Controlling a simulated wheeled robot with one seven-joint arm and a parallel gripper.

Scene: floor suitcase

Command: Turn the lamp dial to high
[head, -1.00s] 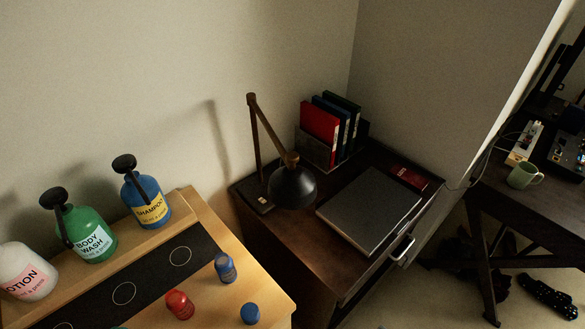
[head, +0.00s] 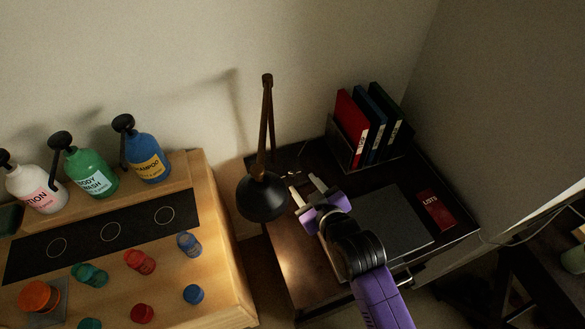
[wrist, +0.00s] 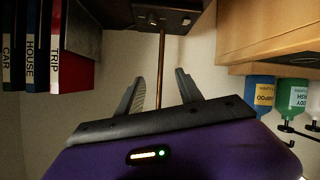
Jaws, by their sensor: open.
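The lamp has a dark round shade (head: 262,198) and a thin wooden arm, and stands at the back left of the dark desk. In the wrist view, which is upside down, its dark base (wrist: 168,27) shows at the top, with small light marks on it. The lamp's dial is too small and dark to make out, so its setting cannot be told. My gripper (head: 306,184) is open and empty, just right of the lamp shade over the desk. In the wrist view my gripper's fingers (wrist: 160,80) stand apart, with the lamp's pole showing beyond the gap.
Red, blue and dark binders (head: 350,125) stand in a holder at the back of the desk. A grey flat case (head: 395,225) and a red book (head: 436,209) lie to the right. A wooden unit with bottles (head: 92,172) and coloured pieces stands left.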

